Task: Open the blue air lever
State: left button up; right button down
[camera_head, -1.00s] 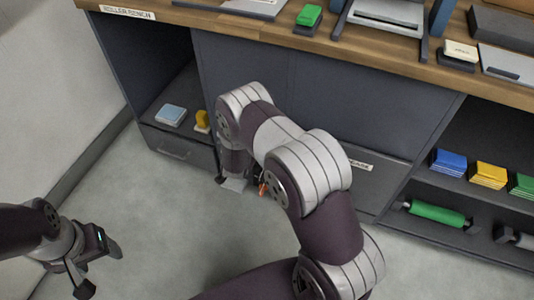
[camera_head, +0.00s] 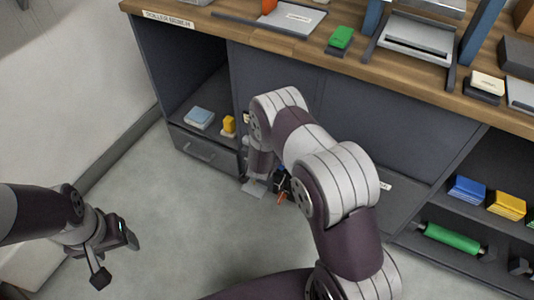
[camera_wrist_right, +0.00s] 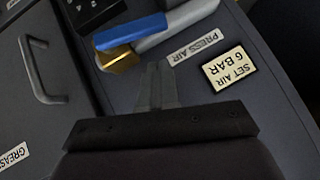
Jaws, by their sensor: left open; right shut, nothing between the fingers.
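The blue air lever (camera_wrist_right: 130,32) lies along the upper middle of the right wrist view, above a brass fitting (camera_wrist_right: 122,60) and beside the "PRESS AIR" label (camera_wrist_right: 193,47). My right gripper (camera_wrist_right: 160,68) is shut and empty. Its fingertips appear just below the lever and fitting, and I cannot tell whether they touch. In the head view my right arm comes down in front of the bench, with the gripper (camera_head: 256,187) low by the cabinet front; the arm hides part of the front there. My left gripper (camera_head: 117,258) is open and empty at the lower left, over the floor.
A "SET AIR 6 BAR" plate (camera_wrist_right: 229,66) and a drawer handle (camera_wrist_right: 45,72) are close to my right gripper. The roller bench (camera_head: 290,45) bears a green block (camera_head: 341,37) and other items. Shelves at right hold coloured packs and a green roller (camera_head: 450,238). Floor at left is clear.

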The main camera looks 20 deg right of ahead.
pick_arm(q)
jog(key=r+p, duration=0.2)
jog(key=r, duration=0.1)
jog(key=r+p, duration=0.1)
jog(key=shift+s+a+r, duration=0.15)
jog(key=shift+s+r, duration=0.1)
jog(key=shift+s, duration=0.05)
pick_arm(e)
jog(key=w+r+v, duration=0.1)
jog(key=v, duration=1)
jog(key=shift+s+r, duration=0.1)
jog(key=shift+s, duration=0.05)
